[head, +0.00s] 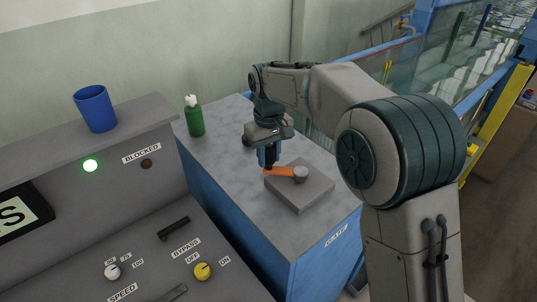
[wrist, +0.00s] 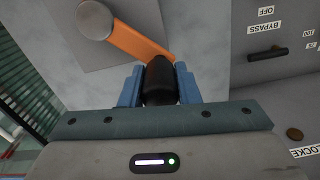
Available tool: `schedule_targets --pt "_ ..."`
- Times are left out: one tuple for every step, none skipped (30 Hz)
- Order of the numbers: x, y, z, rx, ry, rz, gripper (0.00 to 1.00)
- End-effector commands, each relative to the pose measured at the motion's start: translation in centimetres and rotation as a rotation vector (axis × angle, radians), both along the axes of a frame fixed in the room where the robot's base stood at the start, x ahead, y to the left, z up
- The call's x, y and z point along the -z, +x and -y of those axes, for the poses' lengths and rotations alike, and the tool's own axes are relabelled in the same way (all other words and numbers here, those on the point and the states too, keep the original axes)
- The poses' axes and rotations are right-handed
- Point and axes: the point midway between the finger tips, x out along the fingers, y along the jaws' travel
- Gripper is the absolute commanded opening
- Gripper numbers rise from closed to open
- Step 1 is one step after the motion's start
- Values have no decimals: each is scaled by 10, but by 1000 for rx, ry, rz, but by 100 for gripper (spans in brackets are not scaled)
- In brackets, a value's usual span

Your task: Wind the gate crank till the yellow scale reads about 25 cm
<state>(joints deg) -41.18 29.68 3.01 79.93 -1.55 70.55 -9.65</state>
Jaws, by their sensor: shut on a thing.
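The gate crank has an orange arm (head: 280,171) and a round grey hub (head: 301,174) on a grey box (head: 302,197) on the blue cabinet's top. In the head view its arm points left from the hub. My gripper (head: 268,157) is over the arm's outer end. In the wrist view the blue fingers of my gripper (wrist: 159,88) are shut on the crank's black handle (wrist: 160,78), one on each side; the orange arm (wrist: 140,40) runs up left to the hub. A yellow upright (head: 497,120), perhaps the scale, stands by the glass flume; no marks are readable.
A green bottle (head: 194,118) stands at the cabinet's back left. The cabinet's front top (head: 288,236) is clear.

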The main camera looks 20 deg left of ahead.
Motion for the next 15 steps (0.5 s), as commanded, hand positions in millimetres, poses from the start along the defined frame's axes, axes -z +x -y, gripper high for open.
schedule_targets --pt "-1 1 0 0 3 5 0" --pt "-1 1 0 0 2 5 0" --pt "-1 1 0 0 2 5 0" --pt "-1 1 0 0 3 6 37" --pt "-1 1 0 0 3 6 46" --pt "-1 1 0 0 2 5 50" --pt "-1 1 0 0 3 5 50" --pt "-1 1 0 0 3 5 50" --pt "-1 1 0 0 2 4 50" --pt "-1 1 0 -1 2 4 50" --pt "-1 1 0 -1 2 4 50" --pt "-1 1 0 -1 1 3 50" --pt "-1 1 0 -1 1 3 50" --pt "-1 1 0 -1 2 3 50" --pt "-2 1 0 -1 3 3 50"
